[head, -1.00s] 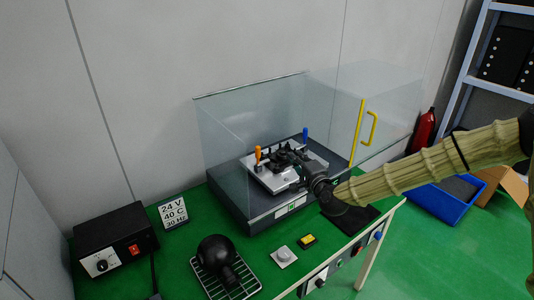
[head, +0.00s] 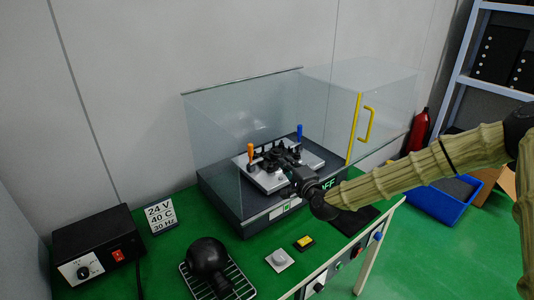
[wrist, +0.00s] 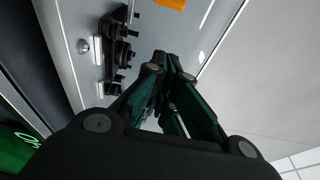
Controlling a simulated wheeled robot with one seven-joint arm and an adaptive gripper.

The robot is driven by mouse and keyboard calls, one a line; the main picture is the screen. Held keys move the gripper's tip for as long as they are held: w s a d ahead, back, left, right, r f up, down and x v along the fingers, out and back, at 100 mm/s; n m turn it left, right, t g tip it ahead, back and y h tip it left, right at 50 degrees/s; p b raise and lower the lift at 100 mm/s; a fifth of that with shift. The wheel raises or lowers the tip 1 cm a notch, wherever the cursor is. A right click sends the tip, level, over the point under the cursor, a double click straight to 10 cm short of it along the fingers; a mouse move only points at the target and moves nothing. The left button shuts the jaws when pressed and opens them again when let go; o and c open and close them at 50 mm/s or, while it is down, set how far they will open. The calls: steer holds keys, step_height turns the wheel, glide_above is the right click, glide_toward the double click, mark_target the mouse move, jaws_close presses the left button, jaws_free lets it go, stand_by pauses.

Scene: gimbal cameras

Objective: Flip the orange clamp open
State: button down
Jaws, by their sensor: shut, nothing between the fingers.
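The orange clamp handle (head: 250,152) stands upright at the left of the metal plate (head: 262,180) inside the clear enclosure. A piece of orange also shows at the top edge of the wrist view (wrist: 170,3). My gripper (head: 281,160) reaches in through the front of the enclosure, over the plate, to the right of the orange handle and apart from it. In the wrist view its fingers (wrist: 167,62) are together and empty. Black clamp parts (wrist: 116,50) lie left of the fingers there. The gripper partly hides the middle of the fixture in the head view.
A blue handle (head: 299,132) stands at the plate's far right. Clear walls and a yellow-handled door (head: 366,125) surround the fixture. A black power box (head: 97,245), a black round-headed object (head: 208,257) and buttons (head: 304,242) sit on the green bench.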

mark_target(249, 149)
steer(key=p+x, duration=0.4)
steer(key=x, duration=0.5)
steer(key=shift+w+r, duration=0.1)
steer(key=a+p, duration=0.1)
steer(key=a, duration=0.1)
steer(key=shift+w+a+p, duration=0.15)
steer(key=shift+a+p, duration=0.2)
steer(key=shift+a, duration=0.05)
steer(key=shift+a+p, duration=0.3)
steer(key=shift+a, duration=0.4)
steer(key=shift+a+f+b, duration=0.1)
steer(key=shift+f+b, duration=0.1)
steer(key=shift+b, duration=0.2)
